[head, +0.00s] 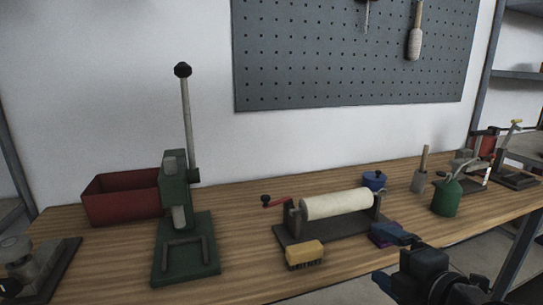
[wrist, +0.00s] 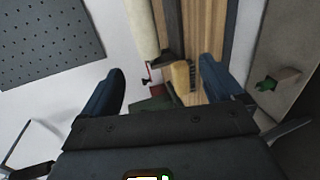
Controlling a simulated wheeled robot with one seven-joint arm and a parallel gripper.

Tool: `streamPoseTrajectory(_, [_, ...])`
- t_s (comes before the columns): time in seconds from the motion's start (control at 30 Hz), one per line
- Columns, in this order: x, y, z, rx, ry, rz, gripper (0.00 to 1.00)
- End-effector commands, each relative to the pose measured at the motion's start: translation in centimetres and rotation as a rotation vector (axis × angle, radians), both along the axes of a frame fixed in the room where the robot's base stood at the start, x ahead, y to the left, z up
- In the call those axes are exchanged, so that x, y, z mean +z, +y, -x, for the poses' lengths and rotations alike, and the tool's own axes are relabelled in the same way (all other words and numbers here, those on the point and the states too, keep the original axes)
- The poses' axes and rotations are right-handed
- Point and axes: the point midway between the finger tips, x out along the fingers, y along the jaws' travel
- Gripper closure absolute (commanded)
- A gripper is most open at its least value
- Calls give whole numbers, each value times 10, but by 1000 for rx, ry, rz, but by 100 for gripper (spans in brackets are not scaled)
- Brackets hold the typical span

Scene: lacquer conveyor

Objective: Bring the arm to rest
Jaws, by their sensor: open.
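My gripper (head: 378,258) is at the lower right of the head view, near the front edge of the workbench (head: 250,220). In the wrist view my gripper (wrist: 160,72) shows two blue fingers set wide apart, with nothing held between them. The yellow brush (head: 305,254) lies on the bench, left of the gripper in the head view. The brush also shows beyond the fingers in the wrist view (wrist: 180,77). My arm hides part of the bench edge.
A cream roller (head: 336,203) with a red crank stands mid-bench. A green lever press (head: 187,245) and red bin (head: 122,197) are left. A blue pot (head: 374,180) and green can (head: 446,198) stand right. A pegboard (head: 350,60) hangs behind. Bench between press and roller is clear.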

Motion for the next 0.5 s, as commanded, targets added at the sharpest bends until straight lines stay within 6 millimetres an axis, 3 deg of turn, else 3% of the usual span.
streamPoseTrajectory(0.5, [-46,1,46,-132,75,-206,6])
